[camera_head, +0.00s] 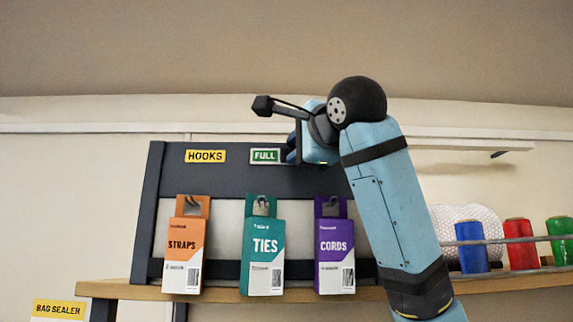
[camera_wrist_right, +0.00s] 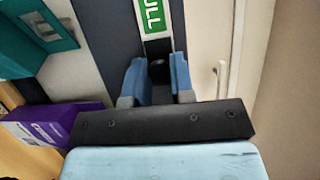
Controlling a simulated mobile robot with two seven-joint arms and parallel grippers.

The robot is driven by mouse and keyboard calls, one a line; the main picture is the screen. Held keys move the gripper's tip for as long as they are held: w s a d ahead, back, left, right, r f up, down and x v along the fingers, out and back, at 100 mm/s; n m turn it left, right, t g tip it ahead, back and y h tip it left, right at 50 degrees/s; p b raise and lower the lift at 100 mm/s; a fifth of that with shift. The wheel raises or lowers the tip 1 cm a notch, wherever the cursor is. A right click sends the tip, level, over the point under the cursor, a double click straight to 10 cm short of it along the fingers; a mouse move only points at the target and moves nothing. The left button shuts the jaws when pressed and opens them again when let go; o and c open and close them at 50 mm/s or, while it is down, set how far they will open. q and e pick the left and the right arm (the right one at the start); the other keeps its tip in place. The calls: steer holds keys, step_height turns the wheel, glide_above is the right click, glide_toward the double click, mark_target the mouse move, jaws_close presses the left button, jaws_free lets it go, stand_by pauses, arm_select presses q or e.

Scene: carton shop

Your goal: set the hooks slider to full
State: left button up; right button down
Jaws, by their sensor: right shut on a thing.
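The dark hooks board (camera_head: 225,180) carries a yellow HOOKS label (camera_head: 205,156) and a green FULL label (camera_head: 265,156). My right gripper (camera_head: 291,150) is at the board's upper right, just right of the FULL label. In the right wrist view its two blue fingers (camera_wrist_right: 157,80) are shut on a dark slider knob (camera_wrist_right: 158,69). The FULL label (camera_wrist_right: 150,15) lies just beyond the fingertips there, a short distance from the knob. In the head view my gripper and arm hide the knob. My left gripper is not in view.
Orange STRAPS (camera_head: 185,250), teal TIES (camera_head: 262,250) and purple CORDS (camera_head: 334,250) cartons hang on the board below. Blue (camera_head: 471,247), red (camera_head: 519,245) and green spools and a white roll stand on the right of the wooden shelf (camera_head: 530,280). A BAG SEALER sign is lower left.

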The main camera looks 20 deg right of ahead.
steer(key=shift+d+r, duration=0.1)
steer(key=shift+d, duration=0.05)
steer(key=c, duration=1)
jaws_free()
steer(key=shift+d, duration=0.1)
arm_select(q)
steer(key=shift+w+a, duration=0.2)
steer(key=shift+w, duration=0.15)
arm_select(e)
steer(key=shift+o, duration=0.2)
steer(key=shift+w, duration=0.1)
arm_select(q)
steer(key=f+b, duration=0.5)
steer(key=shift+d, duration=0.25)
arm_select(e)
steer(key=s+d, duration=0.1)
steer(key=s, duration=1.2)
steer(key=shift+s+d, duration=0.25)
steer(key=shift+s, duration=0.1)
